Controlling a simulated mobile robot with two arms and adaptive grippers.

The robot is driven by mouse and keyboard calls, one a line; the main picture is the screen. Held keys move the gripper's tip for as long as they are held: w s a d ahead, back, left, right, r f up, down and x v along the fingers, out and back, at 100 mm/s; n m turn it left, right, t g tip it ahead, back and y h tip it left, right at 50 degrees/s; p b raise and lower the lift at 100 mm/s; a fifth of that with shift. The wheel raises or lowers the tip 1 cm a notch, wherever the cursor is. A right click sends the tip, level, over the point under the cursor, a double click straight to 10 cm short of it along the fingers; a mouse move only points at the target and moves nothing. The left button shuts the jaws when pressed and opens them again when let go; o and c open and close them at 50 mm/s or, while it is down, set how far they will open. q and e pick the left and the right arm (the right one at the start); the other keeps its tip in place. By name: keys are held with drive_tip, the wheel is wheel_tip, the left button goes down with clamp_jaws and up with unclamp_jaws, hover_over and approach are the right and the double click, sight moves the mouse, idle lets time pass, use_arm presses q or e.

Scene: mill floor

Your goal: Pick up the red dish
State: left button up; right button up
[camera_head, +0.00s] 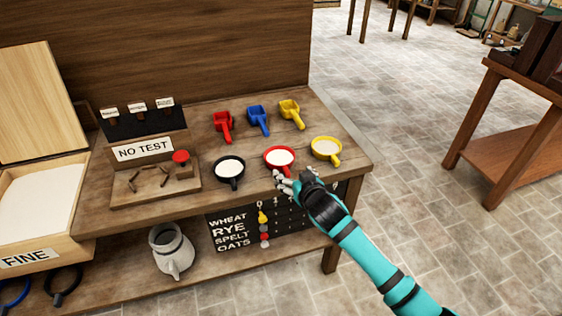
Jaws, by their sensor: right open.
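The red dish (267,154) is a small round pan with a short handle and white flour-like powder inside. It sits upright on the wooden bench top, between a black dish (217,174) and a yellow dish (339,144), both also holding powder. My right gripper (282,178) is at the front edge of the red dish, over its handle, and partly hides it. The gripper is open. I cannot tell whether its fingers touch the dish. My left gripper is not in view.
Red (224,126), blue (259,120) and yellow (292,114) scoops lie behind the dishes. A "NO TEST" stand (146,150) and a "FINE" flour box (81,221) are on the left. A pitcher (172,251) stands on the lower shelf. Bare bench top (347,171) lies at the right corner.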

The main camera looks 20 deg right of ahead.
sight(286, 168)
drive_tip(key=shift+a+x, duration=0.15)
drive_tip(key=shift+x, duration=1.6)
drive_tip(key=shift+a+x, duration=0.1)
drive_tip(key=shift+x, duration=1.65)
drive_tip(key=shift+f, duration=0.1)
drive_tip(key=shift+s, duration=0.1)
clamp_jaws()
